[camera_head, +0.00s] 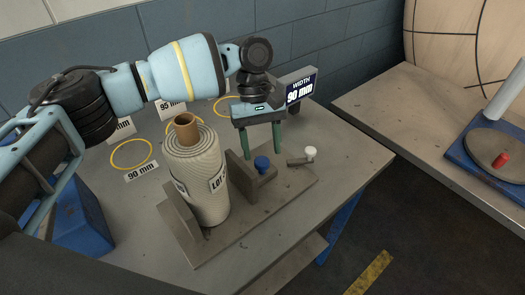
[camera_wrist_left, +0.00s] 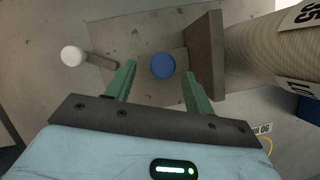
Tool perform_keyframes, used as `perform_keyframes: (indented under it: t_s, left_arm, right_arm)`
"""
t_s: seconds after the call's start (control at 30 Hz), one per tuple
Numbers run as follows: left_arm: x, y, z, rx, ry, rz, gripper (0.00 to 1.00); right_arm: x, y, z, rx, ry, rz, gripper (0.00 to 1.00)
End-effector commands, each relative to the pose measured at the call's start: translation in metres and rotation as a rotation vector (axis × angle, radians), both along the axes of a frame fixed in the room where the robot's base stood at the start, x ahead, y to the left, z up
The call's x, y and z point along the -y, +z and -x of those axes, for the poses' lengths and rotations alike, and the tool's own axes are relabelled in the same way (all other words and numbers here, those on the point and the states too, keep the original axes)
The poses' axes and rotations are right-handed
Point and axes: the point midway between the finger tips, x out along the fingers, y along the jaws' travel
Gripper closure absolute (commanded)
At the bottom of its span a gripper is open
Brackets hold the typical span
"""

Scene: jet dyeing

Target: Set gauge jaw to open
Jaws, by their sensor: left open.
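The width gauge (camera_head: 245,205) is a grey-brown plate on the table with two upright jaws. A roll of cream fabric (camera_head: 205,178) on a brown core stands upright between the jaws, with a "LOT" label. The movable jaw (camera_head: 238,170) carries a blue knob (camera_head: 262,164); it also shows in the left wrist view (camera_wrist_left: 163,66). A lever with a white knob (camera_head: 311,152) sits to its right. My left gripper (camera_head: 262,152) is open, pointing down, with its green fingers either side of the blue knob in the left wrist view (camera_wrist_left: 157,88). Contact cannot be told. My right gripper is not seen.
A sign (camera_head: 301,90) reads "WIDTH 90 mm". Yellow rings with size labels, one "90 mm" (camera_head: 141,171), mark the table behind and left. A second table (camera_head: 400,105) at right holds a blue-based device with a red knob (camera_head: 500,160).

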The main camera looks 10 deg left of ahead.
Motion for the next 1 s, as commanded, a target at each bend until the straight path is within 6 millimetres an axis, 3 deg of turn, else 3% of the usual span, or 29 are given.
perform_keyframes:
  t_s: [0.2,0.4,0.9,1.0]
  left_arm:
    - [-0.006,0.032,-0.013,0.001,0.002,0.001,0.47]
    - [-0.010,0.049,-0.019,0.002,0.001,0.001,0.47]
    - [-0.010,0.052,-0.019,0.002,0.001,0.001,0.47]
    - [-0.002,0.054,-0.018,0.003,0.002,0.011,0.47]
  right_arm:
    - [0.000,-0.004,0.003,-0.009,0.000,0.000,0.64]
    - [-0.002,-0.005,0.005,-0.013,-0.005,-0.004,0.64]
    - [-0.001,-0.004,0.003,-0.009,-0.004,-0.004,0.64]
    - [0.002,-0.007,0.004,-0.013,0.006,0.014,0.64]
